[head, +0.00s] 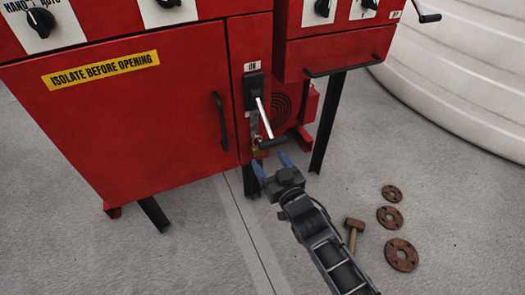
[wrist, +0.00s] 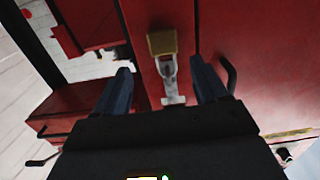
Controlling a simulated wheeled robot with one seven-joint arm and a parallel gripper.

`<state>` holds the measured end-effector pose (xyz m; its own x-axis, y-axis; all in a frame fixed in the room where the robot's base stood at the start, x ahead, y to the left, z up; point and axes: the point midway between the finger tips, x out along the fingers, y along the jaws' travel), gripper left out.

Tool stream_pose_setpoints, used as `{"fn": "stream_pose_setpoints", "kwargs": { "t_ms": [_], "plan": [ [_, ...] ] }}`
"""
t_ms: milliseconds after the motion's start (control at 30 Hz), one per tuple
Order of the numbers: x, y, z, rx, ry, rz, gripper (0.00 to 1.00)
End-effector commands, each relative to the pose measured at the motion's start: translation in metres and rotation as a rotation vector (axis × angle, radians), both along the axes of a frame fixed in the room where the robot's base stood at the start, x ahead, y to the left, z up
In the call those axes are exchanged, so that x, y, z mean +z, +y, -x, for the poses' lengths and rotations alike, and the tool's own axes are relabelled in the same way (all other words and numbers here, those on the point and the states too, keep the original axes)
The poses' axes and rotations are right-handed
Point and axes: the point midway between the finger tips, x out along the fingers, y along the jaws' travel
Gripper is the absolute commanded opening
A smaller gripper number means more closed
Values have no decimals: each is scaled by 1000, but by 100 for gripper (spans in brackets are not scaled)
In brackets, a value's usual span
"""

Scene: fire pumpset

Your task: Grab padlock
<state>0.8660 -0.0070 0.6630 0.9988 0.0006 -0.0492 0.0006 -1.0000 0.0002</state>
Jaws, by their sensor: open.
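The padlock has a brass body (wrist: 162,43) and a pale shackle; in the wrist view it hangs against the red cabinet front, between the lines of my two fingers. In the head view the padlock (head: 256,152) is small and partly hidden below the isolator handle (head: 264,118) on the cabinet's right edge. My gripper (head: 271,163) is open, with its blue fingers pointing up at the cabinet just below and right of the padlock. In the wrist view the fingers of my gripper (wrist: 160,66) are spread with nothing held between them. Whether they touch the padlock I cannot tell.
The red cabinet (head: 130,120) with a yellow warning label and a black door handle (head: 220,121) fills the left. A second red cabinet (head: 335,52) stands behind on black legs. A mallet (head: 353,232) and rusty flanges (head: 401,254) lie on the grey floor at right.

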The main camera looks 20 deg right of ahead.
Motion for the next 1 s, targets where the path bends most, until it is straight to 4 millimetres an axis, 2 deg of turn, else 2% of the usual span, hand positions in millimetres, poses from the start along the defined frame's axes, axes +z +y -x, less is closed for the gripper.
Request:
{"fn": "stream_pose_setpoints", "kwargs": {
  "t_ms": [300, 500, 833, 1000],
  "plan": [
    [-7, 5, -32, 0, -1, -1, 72],
    [-4, 7, -53, 0, 0, 0, 72],
    [-3, 6, -60, 0, 1, 0, 72],
    [-3, 6, -60, -1, 1, 0, 58]
  ]
}}
